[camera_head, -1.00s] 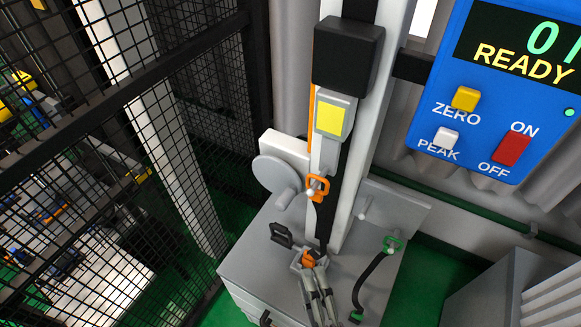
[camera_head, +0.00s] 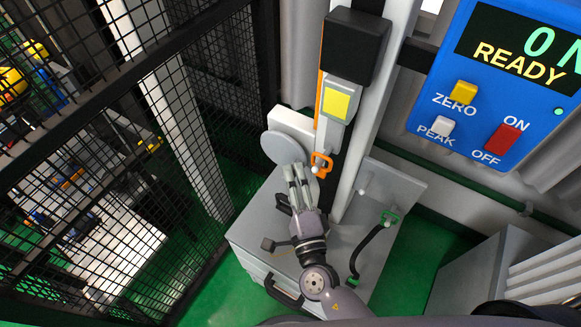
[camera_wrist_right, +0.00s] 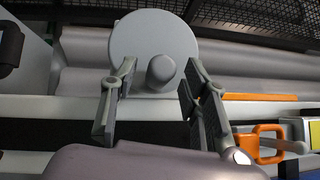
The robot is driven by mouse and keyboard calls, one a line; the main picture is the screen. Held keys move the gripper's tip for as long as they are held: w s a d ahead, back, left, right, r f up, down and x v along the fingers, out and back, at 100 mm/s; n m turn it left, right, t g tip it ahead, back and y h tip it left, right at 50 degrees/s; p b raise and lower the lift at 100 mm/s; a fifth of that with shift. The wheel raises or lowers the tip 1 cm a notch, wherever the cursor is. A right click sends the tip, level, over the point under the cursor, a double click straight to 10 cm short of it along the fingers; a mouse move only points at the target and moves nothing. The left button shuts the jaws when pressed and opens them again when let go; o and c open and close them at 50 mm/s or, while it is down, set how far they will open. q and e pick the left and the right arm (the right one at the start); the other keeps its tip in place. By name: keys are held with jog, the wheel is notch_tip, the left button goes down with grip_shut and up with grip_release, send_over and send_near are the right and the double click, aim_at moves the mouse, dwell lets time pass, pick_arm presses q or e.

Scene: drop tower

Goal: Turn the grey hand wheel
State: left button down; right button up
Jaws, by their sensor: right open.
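The grey hand wheel (camera_head: 282,147) is a flat round disc on a white plate at the left of the tower's foot, in the middle of the head view. In the right wrist view the wheel (camera_wrist_right: 140,35) fills the upper middle, with a rounded grey knob (camera_wrist_right: 161,70) sticking out near its lower edge. My right gripper (camera_head: 297,171) is open just below the wheel in the head view. In the right wrist view its two fingers (camera_wrist_right: 158,78) appear on either side of the knob, with gaps; contact does not show. My left gripper is not in view.
An orange clip (camera_head: 322,163) hangs close right of my right fingers and shows in the wrist view (camera_wrist_right: 258,142). A grey box base (camera_head: 262,222) lies below. Black mesh fencing (camera_head: 95,225) stands at left.

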jog(key=shift+w+a, duration=0.15)
jog(key=shift+w, duration=0.85)
jog(key=shift+r, duration=0.1)
grip_shut()
